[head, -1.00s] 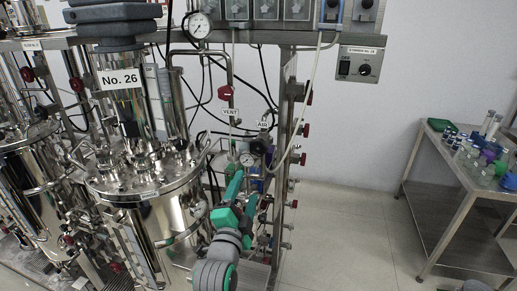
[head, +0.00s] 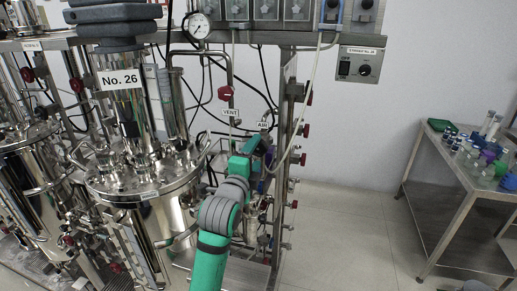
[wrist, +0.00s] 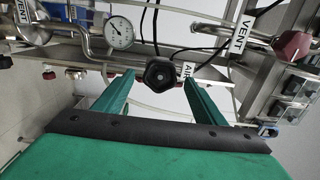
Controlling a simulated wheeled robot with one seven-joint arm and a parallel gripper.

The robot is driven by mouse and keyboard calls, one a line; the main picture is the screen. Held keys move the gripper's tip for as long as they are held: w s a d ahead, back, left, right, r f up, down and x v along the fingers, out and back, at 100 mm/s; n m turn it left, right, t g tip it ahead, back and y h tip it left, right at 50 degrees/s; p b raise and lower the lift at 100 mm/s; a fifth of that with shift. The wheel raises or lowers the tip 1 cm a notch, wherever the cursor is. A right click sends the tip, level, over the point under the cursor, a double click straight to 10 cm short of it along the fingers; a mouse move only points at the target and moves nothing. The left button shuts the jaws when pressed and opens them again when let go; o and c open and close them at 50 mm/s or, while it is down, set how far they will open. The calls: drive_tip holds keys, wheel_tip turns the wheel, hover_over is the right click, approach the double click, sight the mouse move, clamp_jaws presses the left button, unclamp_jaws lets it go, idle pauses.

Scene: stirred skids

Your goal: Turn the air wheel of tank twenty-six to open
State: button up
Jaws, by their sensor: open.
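Tank twenty-six (head: 150,185) is the steel vessel with the "No. 26" sign (head: 121,79) at the left in the head view. The air wheel (wrist: 160,72) is a black lobed knob next to the "AIR" label (wrist: 188,73) in the wrist view. The wheel appears at the fingertips; contact cannot be told.
The red vent wheel (head: 226,93) is above and left of my gripper. A round gauge (wrist: 119,31) and pipes are near the knob in the wrist view. A steel post (head: 285,150) with red knobs stands right of it. A table (head: 460,180) is far right; floor between is clear.

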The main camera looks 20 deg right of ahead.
sight(258, 149)
drive_tip(key=shift+x, duration=2.1)
drive_tip(key=c, duration=1.1)
drive_tip(key=shift+o, duration=0.4)
